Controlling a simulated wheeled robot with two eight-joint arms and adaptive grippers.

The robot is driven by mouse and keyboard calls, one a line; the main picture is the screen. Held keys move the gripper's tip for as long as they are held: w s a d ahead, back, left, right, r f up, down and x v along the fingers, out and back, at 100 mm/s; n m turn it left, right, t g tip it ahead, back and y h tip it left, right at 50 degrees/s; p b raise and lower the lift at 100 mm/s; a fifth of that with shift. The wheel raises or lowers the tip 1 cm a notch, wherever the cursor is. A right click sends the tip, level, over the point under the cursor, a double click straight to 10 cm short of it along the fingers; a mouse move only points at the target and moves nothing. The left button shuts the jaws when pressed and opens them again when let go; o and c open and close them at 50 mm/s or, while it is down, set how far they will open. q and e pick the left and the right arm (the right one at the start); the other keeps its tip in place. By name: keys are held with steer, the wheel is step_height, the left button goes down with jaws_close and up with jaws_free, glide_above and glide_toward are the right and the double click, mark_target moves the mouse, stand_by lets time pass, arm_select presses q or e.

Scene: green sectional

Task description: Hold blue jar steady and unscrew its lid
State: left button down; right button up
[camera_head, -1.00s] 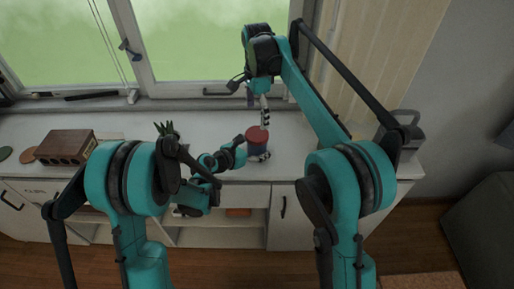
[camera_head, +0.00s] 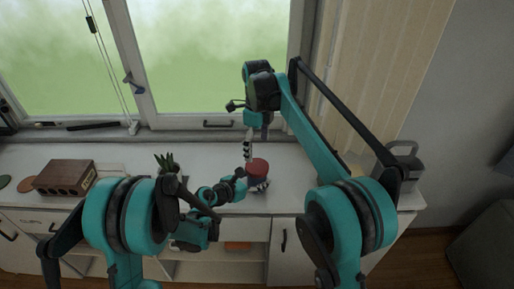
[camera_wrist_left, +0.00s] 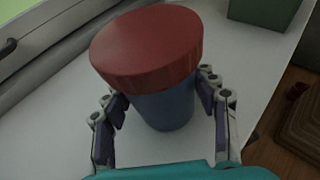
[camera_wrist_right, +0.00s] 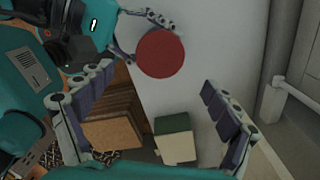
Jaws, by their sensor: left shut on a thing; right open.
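The blue jar (camera_wrist_left: 165,108) stands on the white counter with a wide red lid (camera_wrist_left: 148,45) on top. In the head view the red lid (camera_head: 258,166) hides most of the jar. My left gripper (camera_wrist_left: 163,105) is shut on the jar's blue body, one finger on each side below the lid. My right gripper (camera_wrist_right: 157,82) is open and empty. In the right wrist view the lid (camera_wrist_right: 160,54) shows as a round disc beyond and between its fingers, apart from them. In the head view my right gripper (camera_head: 248,148) points down just left of and behind the lid.
A brown block with holes (camera_head: 65,178) and a potted plant (camera_head: 168,163) stand left on the counter. A grey container (camera_head: 402,160) stands at the right end. A green box (camera_wrist_left: 265,10) is near the jar. The window (camera_head: 215,70) rises behind the counter.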

mark_target(257, 166)
steer(key=m, duration=0.3)
steer(key=shift+f+m, duration=0.2)
steer(key=shift+m, duration=0.2)
step_height(257, 166, down, 8)
steer(key=shift+r, duration=0.2)
